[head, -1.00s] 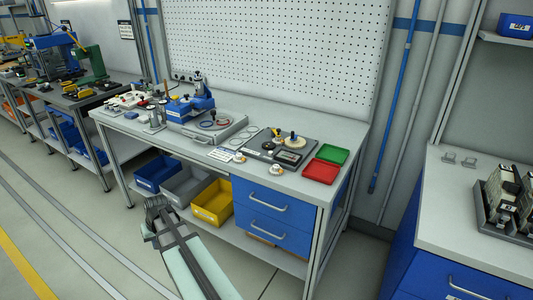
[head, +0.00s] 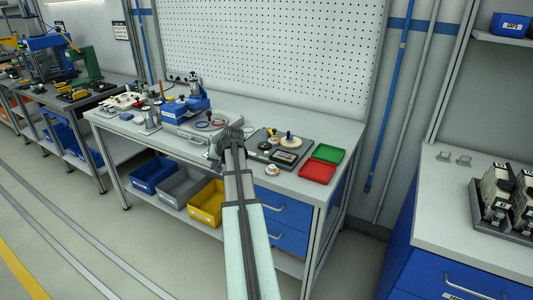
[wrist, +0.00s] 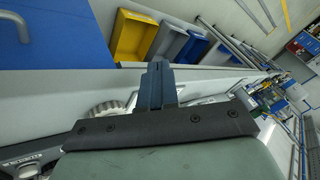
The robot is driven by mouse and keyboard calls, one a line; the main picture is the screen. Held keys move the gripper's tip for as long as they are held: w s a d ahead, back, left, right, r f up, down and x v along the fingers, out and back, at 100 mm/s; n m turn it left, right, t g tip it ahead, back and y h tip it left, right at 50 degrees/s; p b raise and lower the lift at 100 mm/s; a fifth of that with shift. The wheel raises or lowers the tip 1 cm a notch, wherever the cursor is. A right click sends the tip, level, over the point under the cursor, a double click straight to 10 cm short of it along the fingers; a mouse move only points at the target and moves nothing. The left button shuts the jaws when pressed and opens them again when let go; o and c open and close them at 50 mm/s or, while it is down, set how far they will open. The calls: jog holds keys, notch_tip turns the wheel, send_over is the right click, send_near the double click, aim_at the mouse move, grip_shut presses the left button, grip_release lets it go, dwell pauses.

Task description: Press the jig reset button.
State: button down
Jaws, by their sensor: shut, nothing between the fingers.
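My gripper (head: 226,136) is at the bench's front edge in the head view, just left of a dark jig plate (head: 306,162). Its fingers are together with nothing between them, as the wrist view (wrist: 157,68) also shows. The plate carries a yellow-topped part (head: 289,136), other round parts and a dark rectangular unit (head: 285,156). I cannot tell which part is the reset button; my arm hides some of the plate's left side. In the wrist view a ribbed round part (wrist: 108,108) shows beside the fingers, and a dark labelled piece (wrist: 25,158) lies at lower left.
A green tray (head: 328,153) and a red tray (head: 317,172) sit right of the plate. A blue clamp fixture (head: 183,107) stands to its left. Yellow (head: 207,203), grey and blue bins are under the bench (head: 172,146), beside blue drawers (head: 284,207).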

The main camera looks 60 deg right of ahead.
jog(key=s+d+r+m+t+h, duration=0.1)
jog(key=s+d+r, duration=0.2)
jog(key=d+r, duration=0.15)
jog(key=s+d+r+m, duration=0.1)
jog(key=s+d+r, duration=0.25)
jog(key=d, duration=0.25)
notch_tip(320, 180, up, 5)
jog(key=m+h, duration=0.1)
jog(key=h, duration=0.1)
send_over(268, 153)
jog(key=shift+d+t, duration=0.15)
jog(key=shift+t, duration=0.15)
jog(key=shift+f, duration=4.35)
jog(key=shift+f, duration=0.95)
jog(key=shift+r, duration=0.95)
